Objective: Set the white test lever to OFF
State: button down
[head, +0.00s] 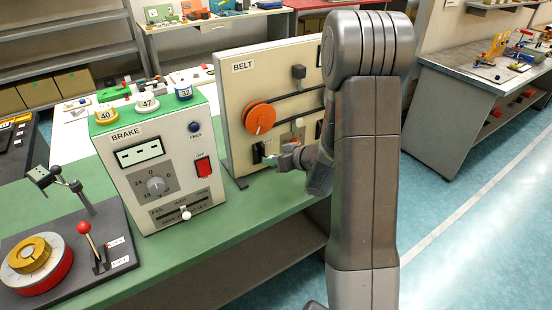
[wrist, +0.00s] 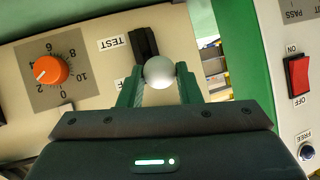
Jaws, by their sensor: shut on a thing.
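The white test lever's round knob (wrist: 159,72) shows in the wrist view, in front of a black slot (wrist: 144,42) on a cream panel. The label TEST (wrist: 112,42), upside down here, lies beside the slot's upper part; a second label lower down is mostly hidden by a finger. My gripper (wrist: 159,88) has its green fingers on either side of the knob and is shut on it. The knob is nearer the slot's lower end in this picture; its exact setting I cannot tell. In the head view my gripper (head: 271,160) is at the BELT panel (head: 240,90); the knob is hidden.
The BRAKE box (head: 150,185) stands close left of my gripper, with a red switch (head: 203,167) and a white slider knob (head: 186,215). An orange pulley (head: 258,118) sits above my gripper. An orange dial (wrist: 50,70) is near the lever. The green bench (head: 235,208) is clear in front.

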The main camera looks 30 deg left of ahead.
jog(key=shift+w+a+r+p, duration=0.1)
jog(key=shift+a+r+p, duration=0.1)
jog(key=shift+r+p, duration=0.15)
jog(key=shift+w+a+r+p, duration=0.1)
jog(key=shift+a+r+p, duration=0.1)
jog(key=shift+r, duration=0.35)
jog(key=c, duration=1.1)
grip_release()
jog(key=shift+a, duration=0.15)
jog(key=shift+d, duration=0.6)
jog(key=v, duration=1.2)
jog(key=shift+s+d+r, duration=0.15)
jog(key=shift+d+r, duration=0.1)
jog(key=shift+r, duration=0.05)
